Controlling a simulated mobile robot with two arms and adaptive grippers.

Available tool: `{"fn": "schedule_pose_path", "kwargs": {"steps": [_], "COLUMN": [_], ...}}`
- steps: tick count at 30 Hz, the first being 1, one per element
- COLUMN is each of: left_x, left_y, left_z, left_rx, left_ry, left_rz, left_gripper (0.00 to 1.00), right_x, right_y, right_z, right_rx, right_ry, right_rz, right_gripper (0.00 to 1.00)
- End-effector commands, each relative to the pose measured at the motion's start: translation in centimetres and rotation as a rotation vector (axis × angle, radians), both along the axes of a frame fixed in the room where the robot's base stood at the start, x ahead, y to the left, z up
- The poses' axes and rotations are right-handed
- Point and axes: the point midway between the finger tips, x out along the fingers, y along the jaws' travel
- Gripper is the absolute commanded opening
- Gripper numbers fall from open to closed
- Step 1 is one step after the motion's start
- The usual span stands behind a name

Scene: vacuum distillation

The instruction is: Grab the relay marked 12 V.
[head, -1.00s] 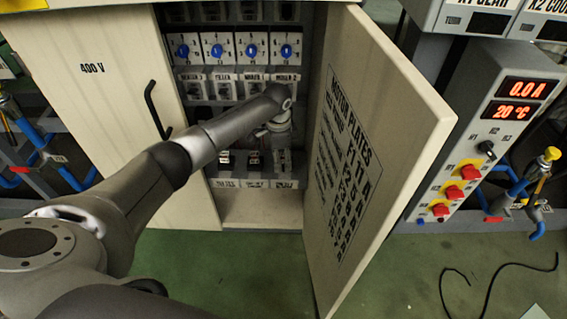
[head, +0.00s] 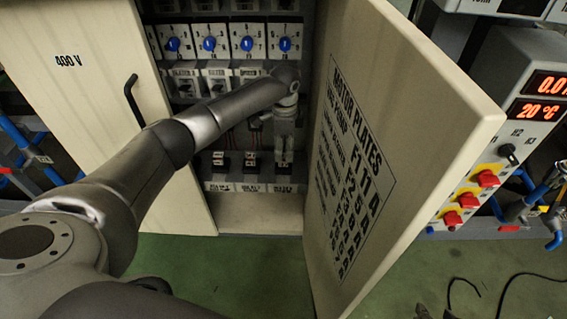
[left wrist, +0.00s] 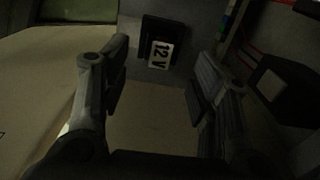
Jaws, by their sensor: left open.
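The relay marked 12 V (left wrist: 158,42) is a small black block with a white label. In the left wrist view it sits ahead of my left gripper (left wrist: 161,74), at the upper middle of the gap between the fingers. The fingers are apart, one on each side of the gap, with nothing held. In the head view my left gripper (head: 284,150) points down inside the open cabinet, at the right end of the lower relay row. There it hides what is behind it, and I cannot make out the 12 V mark. My right gripper is not in view.
Two other dark relays (head: 220,160) (head: 251,160) stand left of the gripper. Switches with blue knobs (head: 209,44) are above. The open cabinet door (head: 420,110) is close on the right. A dark block (left wrist: 285,88) and red wires show right in the wrist view.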

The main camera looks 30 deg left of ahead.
Motion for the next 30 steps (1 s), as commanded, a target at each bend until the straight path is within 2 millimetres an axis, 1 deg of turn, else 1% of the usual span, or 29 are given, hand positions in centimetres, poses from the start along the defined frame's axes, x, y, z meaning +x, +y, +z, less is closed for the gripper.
{"fn": "schedule_pose_path", "kwargs": {"steps": [2, 7, 12, 18, 24, 30], "left_x": [0.0, -0.1, -0.2, -0.2, -0.2, -0.2], "left_y": [0.0, 0.1, 0.2, 0.3, 0.3, 0.3], "left_z": [-0.4, -1.5, -2.7, -4.2, -5.1, -5.2], "left_rx": [0.000, 0.000, 0.000, 0.000, 0.000, 0.000], "left_ry": [0.001, 0.002, 0.001, 0.001, 0.002, 0.001], "left_rz": [0.000, 0.000, 0.000, 0.001, 0.001, 0.000], "left_gripper": [0.55, 0.55, 0.55, 0.55, 0.55, 0.55], "right_x": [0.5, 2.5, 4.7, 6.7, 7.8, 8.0], "right_y": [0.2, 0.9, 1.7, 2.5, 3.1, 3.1], "right_z": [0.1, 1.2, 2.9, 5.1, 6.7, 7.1], "right_rx": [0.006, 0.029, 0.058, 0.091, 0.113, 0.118], "right_ry": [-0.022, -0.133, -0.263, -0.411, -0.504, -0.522], "right_rz": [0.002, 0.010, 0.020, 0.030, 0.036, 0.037], "right_gripper": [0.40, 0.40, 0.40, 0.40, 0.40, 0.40]}}
